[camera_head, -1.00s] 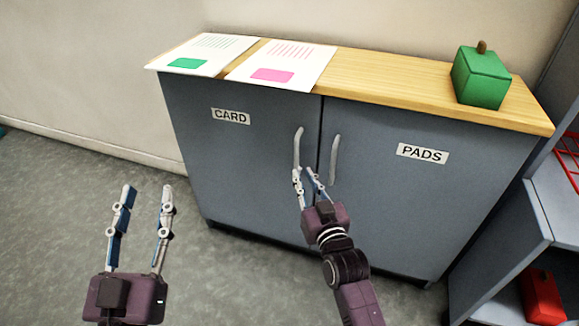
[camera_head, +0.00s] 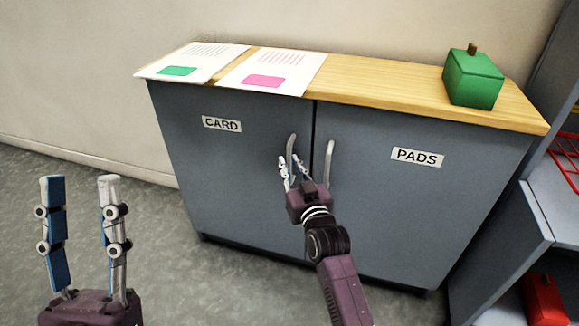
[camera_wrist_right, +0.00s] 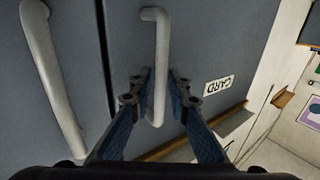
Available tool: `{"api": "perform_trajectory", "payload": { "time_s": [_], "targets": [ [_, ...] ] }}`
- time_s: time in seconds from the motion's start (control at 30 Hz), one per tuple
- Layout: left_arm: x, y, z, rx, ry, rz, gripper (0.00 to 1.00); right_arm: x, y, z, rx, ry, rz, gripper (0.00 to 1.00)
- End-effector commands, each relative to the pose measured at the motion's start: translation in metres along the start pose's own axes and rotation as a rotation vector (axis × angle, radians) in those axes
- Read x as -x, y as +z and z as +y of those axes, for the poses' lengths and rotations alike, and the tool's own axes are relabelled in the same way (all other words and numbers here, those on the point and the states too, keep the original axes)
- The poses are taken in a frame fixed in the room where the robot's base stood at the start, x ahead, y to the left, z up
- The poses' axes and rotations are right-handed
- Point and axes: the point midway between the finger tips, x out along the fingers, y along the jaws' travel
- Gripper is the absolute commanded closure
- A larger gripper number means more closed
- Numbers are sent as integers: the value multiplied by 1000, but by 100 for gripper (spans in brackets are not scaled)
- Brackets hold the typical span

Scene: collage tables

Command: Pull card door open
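The card door (camera_head: 230,165) is the left grey door of the cabinet, with a CARD label (camera_head: 222,124) on it. It looks closed against the pads door (camera_head: 410,200). The card door's pale bar handle (camera_head: 291,150) also shows in the right wrist view (camera_wrist_right: 156,40). My right gripper (camera_head: 290,168) is at the lower part of this handle. In the right wrist view its fingers (camera_wrist_right: 159,80) lie close on both sides of the bar and appear shut on it. My left gripper (camera_head: 80,190) is open and empty, apart from the cabinet at the lower left.
The pads door's handle (camera_head: 329,163) stands just right of my right gripper. Two printed sheets (camera_head: 190,62) and a green box (camera_head: 474,80) are on the wooden top (camera_head: 385,82). A grey shelf unit (camera_head: 545,215) is at the right. The floor (camera_head: 160,235) left of the cabinet is clear.

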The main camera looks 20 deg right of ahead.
Motion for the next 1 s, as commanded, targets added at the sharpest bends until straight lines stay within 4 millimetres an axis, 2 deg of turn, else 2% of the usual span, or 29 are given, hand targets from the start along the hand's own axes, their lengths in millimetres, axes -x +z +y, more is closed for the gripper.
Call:
{"api": "perform_trajectory", "payload": {
  "time_s": [0.13,0.4,0.57,1.0],
  "targets": [
    [1,-7,1,2,1,32,60,-4,0,0,0,0,0,84],
    [1,-8,1,2,1,37,60,-4,0,0,0,0,0,84],
    [1,-8,1,2,1,36,60,-4,0,0,0,0,0,100],
    [0,-8,1,2,1,34,60,-4,0,0,0,-2,-1,100]
  ]
}}
